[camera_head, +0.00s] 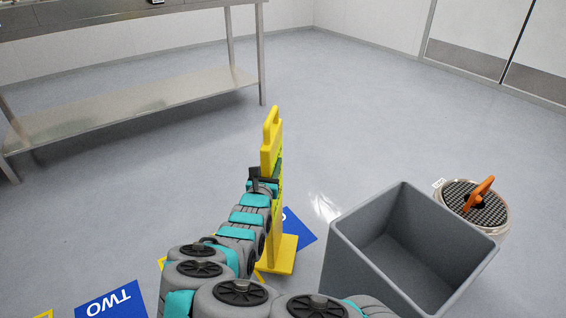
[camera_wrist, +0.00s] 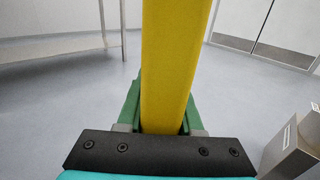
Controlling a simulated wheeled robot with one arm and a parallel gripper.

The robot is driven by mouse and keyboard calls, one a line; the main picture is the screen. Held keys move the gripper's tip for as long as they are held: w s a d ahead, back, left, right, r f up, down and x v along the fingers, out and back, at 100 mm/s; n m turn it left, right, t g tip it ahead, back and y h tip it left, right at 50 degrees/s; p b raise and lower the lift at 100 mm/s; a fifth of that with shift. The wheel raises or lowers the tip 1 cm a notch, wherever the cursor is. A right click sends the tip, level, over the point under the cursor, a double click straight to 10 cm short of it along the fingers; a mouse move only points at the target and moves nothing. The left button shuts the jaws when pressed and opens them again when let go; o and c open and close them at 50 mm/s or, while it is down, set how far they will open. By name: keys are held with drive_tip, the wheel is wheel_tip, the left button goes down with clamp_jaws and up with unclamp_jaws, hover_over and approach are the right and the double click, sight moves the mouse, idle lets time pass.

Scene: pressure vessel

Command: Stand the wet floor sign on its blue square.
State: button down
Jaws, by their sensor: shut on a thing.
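The wet floor sign (camera_head: 283,255) is yellow and stands upright, with a handle at its top and a flat foot at its base. My gripper (camera_head: 265,180) is shut on the upper part of the sign. In the wrist view the yellow sign (camera_wrist: 168,70) fills the space between the green fingers of my gripper (camera_wrist: 160,115). A blue square (camera_head: 299,231) shows on the floor behind and to the right of the sign's foot. The foot covers part of it in the picture. I cannot tell whether the foot touches the floor.
A grey open bin (camera_head: 362,262) stands to the right, with a round container with an orange handle (camera_head: 480,194) behind it. A blue mat marked TWO (camera_head: 112,302) lies at the lower left. A steel table (camera_head: 150,97) stands at the back left. The middle floor is clear.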

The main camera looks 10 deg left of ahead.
drive_tip(key=w+f, duration=0.4)
drive_tip(key=w, duration=0.7)
drive_tip(key=shift+w+d+f, duration=0.15)
drive_tip(key=shift+w+d, duration=0.05)
drive_tip(key=shift+d, duration=0.15)
drive_tip(key=c, duration=0.6)
unclamp_jaws()
drive_tip(key=shift+f, duration=0.15)
drive_tip(key=shift+o, duration=0.2)
drive_tip(key=s, duration=1.2)
drive_tip(key=shift+d, duration=0.35)
